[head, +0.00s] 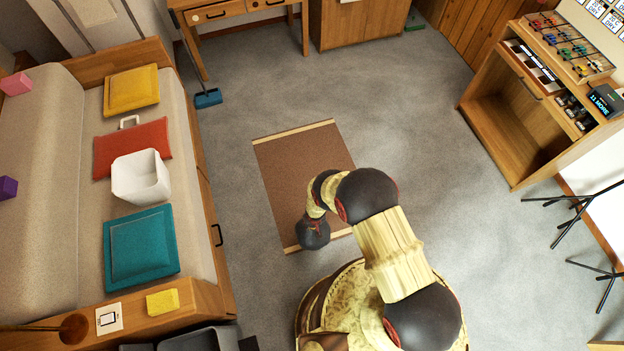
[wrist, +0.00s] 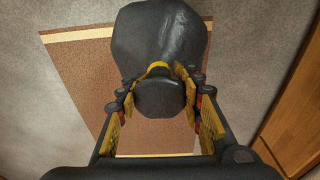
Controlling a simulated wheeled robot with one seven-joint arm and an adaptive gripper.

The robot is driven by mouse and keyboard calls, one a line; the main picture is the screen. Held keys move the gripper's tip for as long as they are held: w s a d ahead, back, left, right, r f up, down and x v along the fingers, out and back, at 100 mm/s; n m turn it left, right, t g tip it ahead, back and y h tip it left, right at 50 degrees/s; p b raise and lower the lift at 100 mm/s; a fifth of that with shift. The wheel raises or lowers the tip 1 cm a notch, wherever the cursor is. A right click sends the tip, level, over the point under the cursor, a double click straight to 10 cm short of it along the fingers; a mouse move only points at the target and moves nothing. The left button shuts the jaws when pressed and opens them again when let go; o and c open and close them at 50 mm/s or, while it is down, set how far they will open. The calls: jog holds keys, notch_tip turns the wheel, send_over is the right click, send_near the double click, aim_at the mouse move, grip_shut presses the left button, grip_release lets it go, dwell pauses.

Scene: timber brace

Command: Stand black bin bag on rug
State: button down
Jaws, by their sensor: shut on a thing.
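The black bin bag (wrist: 160,38) is in the wrist view, with a yellow tie around its neck and a black gathered top. My gripper (wrist: 160,84) is shut on the bag at its neck, one finger on each side. The brown rug (head: 287,175), with cream end strips, lies flat on the grey carpet in the head view. It also shows behind the bag in the wrist view (wrist: 85,75). The bag overlaps the rug's edge strip there; whether it touches the rug I cannot tell. In the head view my arm hides the gripper, and I cannot make out the bag.
A sofa (head: 72,245) with cushions and a white bin (head: 140,177) stands on the left. A desk (head: 240,12) is at the back, with a blue dustpan (head: 208,98) nearby. A wooden shelf unit (head: 520,120) and black stand legs (head: 580,205) are right.

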aim_at(313, 231)
jog(key=shift+s+a+f, duration=0.1)
jog(key=shift+s+f, duration=0.35)
jog(key=shift+s, duration=0.2)
jog(key=shift+s+f, duration=0.4)
jog(key=shift+s, duration=0.2)
jog(key=shift+w+f, duration=0.1)
jog(key=shift+f, duration=0.05)
jog(key=w+f+b, duration=0.1)
jog(key=w+b, duration=0.1)
jog(key=w+f+b, duration=0.1)
jog(key=w+b, duration=0.1)
jog(key=w, duration=0.1)
jog(key=w+f+b, duration=0.2)
jog(key=w, duration=0.1)
jog(key=shift+w+a+f, duration=0.1)
jog(key=shift+w, duration=0.15)
jog(key=w+f+b, duration=0.1)
jog(key=b, duration=0.1)
jog(key=w+f+b, duration=0.1)
jog(key=b, duration=0.1)
jog(key=shift+w+f, duration=0.15)
jog(key=shift+f, duration=0.2)
jog(key=w+f+b, duration=0.2)
jog(key=b, duration=0.7)
jog(key=shift+w+a+f, duration=0.1)
jog(key=shift+w+f, duration=0.05)
jog(key=shift+f, duration=0.05)
jog(key=shift+b, duration=0.35)
jog(key=shift+w+f+b, duration=0.1)
jog(key=shift+b, duration=0.25)
